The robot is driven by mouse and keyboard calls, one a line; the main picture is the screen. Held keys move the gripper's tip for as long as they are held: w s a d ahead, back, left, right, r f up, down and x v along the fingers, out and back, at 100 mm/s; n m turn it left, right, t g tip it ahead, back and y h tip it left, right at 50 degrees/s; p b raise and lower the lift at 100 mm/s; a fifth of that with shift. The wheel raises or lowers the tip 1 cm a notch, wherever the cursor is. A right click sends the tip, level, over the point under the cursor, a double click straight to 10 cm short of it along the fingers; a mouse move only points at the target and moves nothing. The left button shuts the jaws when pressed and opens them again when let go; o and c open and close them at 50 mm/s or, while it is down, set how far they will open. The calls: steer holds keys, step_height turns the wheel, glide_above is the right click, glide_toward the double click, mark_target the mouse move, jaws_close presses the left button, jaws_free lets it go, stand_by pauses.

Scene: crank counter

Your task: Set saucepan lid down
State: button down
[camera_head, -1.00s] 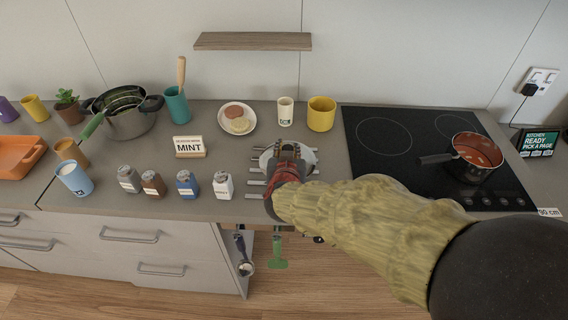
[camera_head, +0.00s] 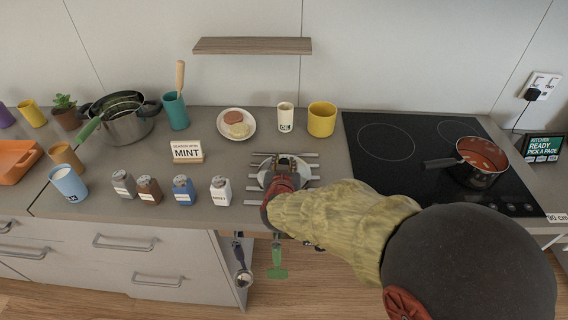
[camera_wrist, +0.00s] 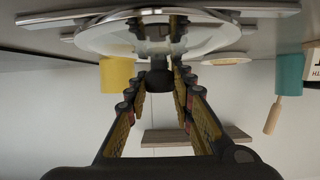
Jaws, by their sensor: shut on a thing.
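The saucepan lid, a pale disc with a metal rim, shows partly around my gripper in the head view (camera_head: 264,179) and large at the top of the wrist view (camera_wrist: 103,40). My gripper (camera_head: 285,166) is shut on the lid's dark knob (camera_wrist: 158,76) from above. The lid is level over a rack of metal bars (camera_head: 312,155) on the counter. In the wrist view it looks at or very near the bars; I cannot tell whether it touches. My gripper and sleeve hide much of the lid.
A red saucepan (camera_head: 481,160) stands on the black hob (camera_head: 390,185) to the right. Small jars (camera_head: 221,190) stand left of the rack, with a MINT sign (camera_head: 187,152). A plate (camera_head: 236,124), a white cup (camera_head: 285,117) and a yellow cup (camera_head: 322,119) stand behind.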

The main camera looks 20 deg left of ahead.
steer(key=c, duration=1.5)
jaws_free()
steer(key=shift+f, duration=0.1)
steer(key=shift+c, duration=0.2)
steer(key=shift+s+r, duration=0.2)
steer(key=shift+r, duration=0.1)
steer(key=p+v, duration=0.4)
steer(key=v, duration=0.7)
steer(key=shift+s, duration=0.3)
steer(key=shift+d+r, duration=0.1)
steer(key=shift+d, duration=0.05)
